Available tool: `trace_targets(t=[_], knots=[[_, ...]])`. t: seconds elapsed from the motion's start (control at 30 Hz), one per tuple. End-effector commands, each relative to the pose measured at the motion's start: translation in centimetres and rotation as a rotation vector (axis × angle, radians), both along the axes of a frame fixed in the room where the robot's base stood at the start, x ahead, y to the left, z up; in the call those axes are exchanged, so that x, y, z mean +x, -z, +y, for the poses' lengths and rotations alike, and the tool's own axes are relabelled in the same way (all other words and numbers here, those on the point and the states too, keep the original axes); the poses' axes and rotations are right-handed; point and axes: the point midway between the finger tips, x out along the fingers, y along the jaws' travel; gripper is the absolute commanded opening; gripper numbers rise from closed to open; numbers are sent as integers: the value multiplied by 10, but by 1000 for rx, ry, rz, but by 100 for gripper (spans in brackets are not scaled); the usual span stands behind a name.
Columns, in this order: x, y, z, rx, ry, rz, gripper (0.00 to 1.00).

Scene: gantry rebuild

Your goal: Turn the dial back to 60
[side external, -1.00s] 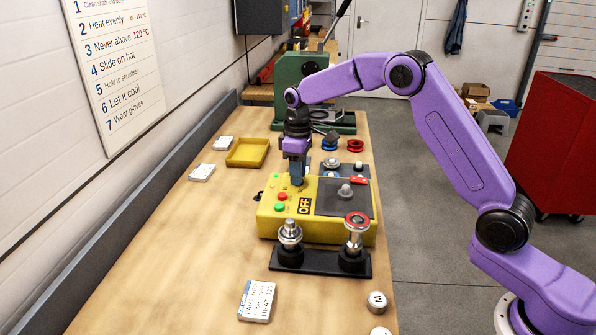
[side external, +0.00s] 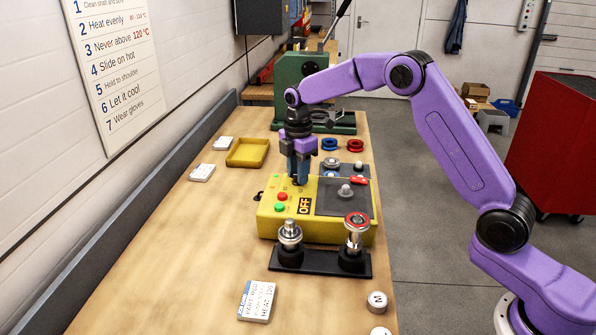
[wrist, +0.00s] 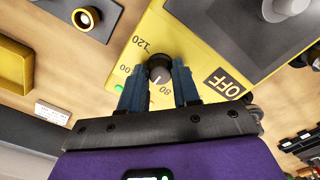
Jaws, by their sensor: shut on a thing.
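The dial (wrist: 158,68) is a small black knob on the yellow box (side external: 266,220). In the wrist view the numbers 120, 100 and 80 show around it; no 60 is visible. A pale mark on the knob seems to face near the 80, but it is too small to read exactly. My gripper (side external: 299,181) points down at the box top. In the wrist view its two blue fingers are shut on the dial from either side and hide part of the scale.
The box carries a red button (side external: 282,196), a green button (side external: 279,208), an OFF label (side external: 304,206) and a grey plate with a knob (side external: 345,190). Two posts (side external: 290,235) (side external: 355,231) stand in front. A yellow tray (side external: 247,153) lies behind. The bench's left side is mostly clear.

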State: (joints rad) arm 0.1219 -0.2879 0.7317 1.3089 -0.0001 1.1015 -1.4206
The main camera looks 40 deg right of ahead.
Motion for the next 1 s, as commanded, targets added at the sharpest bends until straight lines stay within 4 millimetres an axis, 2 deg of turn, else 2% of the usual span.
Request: trace_targets(t=[1.0], knots=[[1,-2,0,0,-966,-5,1]])
